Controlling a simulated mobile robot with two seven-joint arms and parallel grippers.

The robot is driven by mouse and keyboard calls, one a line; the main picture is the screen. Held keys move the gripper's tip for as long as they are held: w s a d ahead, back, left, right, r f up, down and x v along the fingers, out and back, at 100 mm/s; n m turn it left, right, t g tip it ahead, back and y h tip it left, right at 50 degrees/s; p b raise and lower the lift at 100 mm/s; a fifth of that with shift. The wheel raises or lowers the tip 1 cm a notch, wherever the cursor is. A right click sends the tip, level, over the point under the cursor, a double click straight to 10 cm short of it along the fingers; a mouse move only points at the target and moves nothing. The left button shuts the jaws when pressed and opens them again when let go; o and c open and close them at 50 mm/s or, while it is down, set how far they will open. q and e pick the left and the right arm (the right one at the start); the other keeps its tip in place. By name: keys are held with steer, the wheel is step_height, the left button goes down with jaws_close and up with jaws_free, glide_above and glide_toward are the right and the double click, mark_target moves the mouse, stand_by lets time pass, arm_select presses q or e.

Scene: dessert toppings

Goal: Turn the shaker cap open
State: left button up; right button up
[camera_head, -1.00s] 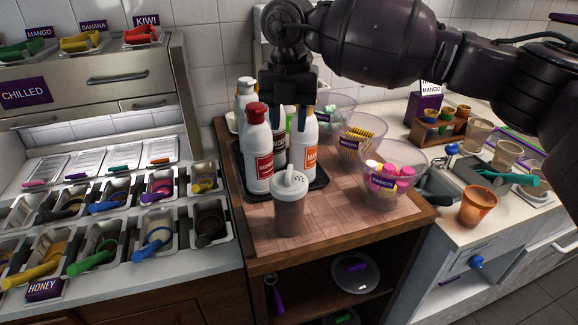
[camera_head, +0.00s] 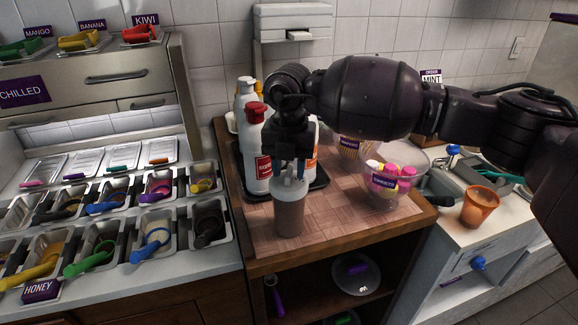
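The shaker (camera_head: 289,208) stands upright on the wooden counter top, with a pale cap (camera_head: 289,188) and a brownish body. My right gripper (camera_head: 289,172) points down right over the cap, with its two fingers apart, one on each side of the cap's top. The fingers and palm hide most of the cap's upper part and spout. I cannot tell whether the fingers touch the cap. My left gripper is not in view.
Sauce bottles, one with a red cap (camera_head: 257,150), stand on a black tray (camera_head: 316,187) close behind the shaker. A glass bowl of sweets (camera_head: 388,182) is to the right. Topping bins (camera_head: 155,235) fill the left counter. Free wood lies right of the shaker.

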jaws_close()
steer(key=shift+r+n+p, duration=0.1)
steer(key=shift+n+p, duration=0.25)
steer(key=shift+n, duration=0.75)
steer(key=shift+a+n, duration=0.1)
steer(key=shift+n, duration=1.5)
jaws_free()
